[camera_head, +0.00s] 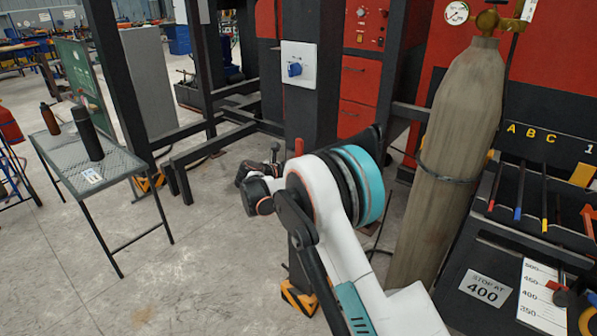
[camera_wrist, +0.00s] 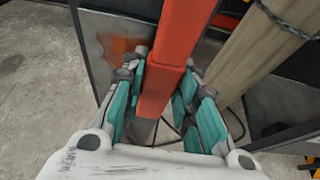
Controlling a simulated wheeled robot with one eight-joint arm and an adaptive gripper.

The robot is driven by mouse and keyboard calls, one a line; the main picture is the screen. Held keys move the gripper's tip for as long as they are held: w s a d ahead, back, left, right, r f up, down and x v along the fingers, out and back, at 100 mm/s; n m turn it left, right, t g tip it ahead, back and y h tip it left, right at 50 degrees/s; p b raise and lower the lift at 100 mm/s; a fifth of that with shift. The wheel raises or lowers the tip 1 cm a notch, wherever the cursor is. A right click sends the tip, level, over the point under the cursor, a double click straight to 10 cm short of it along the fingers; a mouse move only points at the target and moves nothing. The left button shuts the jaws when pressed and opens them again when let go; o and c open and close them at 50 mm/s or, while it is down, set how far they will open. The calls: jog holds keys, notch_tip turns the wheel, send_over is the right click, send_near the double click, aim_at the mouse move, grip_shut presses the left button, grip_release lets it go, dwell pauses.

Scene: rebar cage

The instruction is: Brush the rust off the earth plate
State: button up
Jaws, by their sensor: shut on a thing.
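My gripper (camera_wrist: 166,82) is shut on a long red-orange handle (camera_wrist: 186,30), which runs up out of the top of the wrist view. The handle's working end is out of sight there, so I cannot tell whether bristles touch anything. Behind the handle, to its left, is a grey plate-like face (camera_wrist: 92,30) with a brown-orange rust patch (camera_wrist: 121,50). The handle covers part of this face. In the head view a small red tip (camera_head: 299,146) shows above my arm, in front of the dark column. My arm hides the fingers and the plate there.
A tall tan gas cylinder (camera_head: 455,140) stands right of my arm, chained. A tool rack (camera_head: 495,265) is at the far right. A white box with a blue switch (camera_head: 297,66) is on the column. A mesh table (camera_head: 60,150) with bottles stands left. Floor between is clear.

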jog(key=shift+w+a, duration=1.15)
jog(key=shift+a, duration=0.3)
jog(key=shift+w+a, duration=1.1)
jog(key=shift+a, duration=0.35)
jog(key=shift+s+d+r+b, duration=0.1)
jog(key=shift+s+d+r, duration=0.15)
jog(key=shift+s+d, duration=0.7)
jog(key=shift+s+d+r+b, duration=0.1)
jog(key=shift+s+d+r, duration=0.15)
jog(key=shift+s+d, duration=0.7)
jog(key=shift+s+d+r+b, duration=0.1)
jog(key=shift+s+d+r, duration=0.3)
jog(key=shift+d, duration=0.95)
jog(key=shift+s+f, duration=0.1)
jog(key=shift+f, duration=0.05)
jog(key=shift+a, duration=0.15)
jog(key=w+a, duration=0.1)
jog(key=a, duration=0.1)
jog(key=w+a, duration=0.4)
jog(key=shift+a, duration=0.1)
jog(key=shift+s, duration=0.1)
jog(key=shift+s+a, duration=0.95)
jog(key=shift+s, duration=0.2)
jog(key=shift+s+a, duration=0.9)
jog(key=shift+s, duration=0.25)
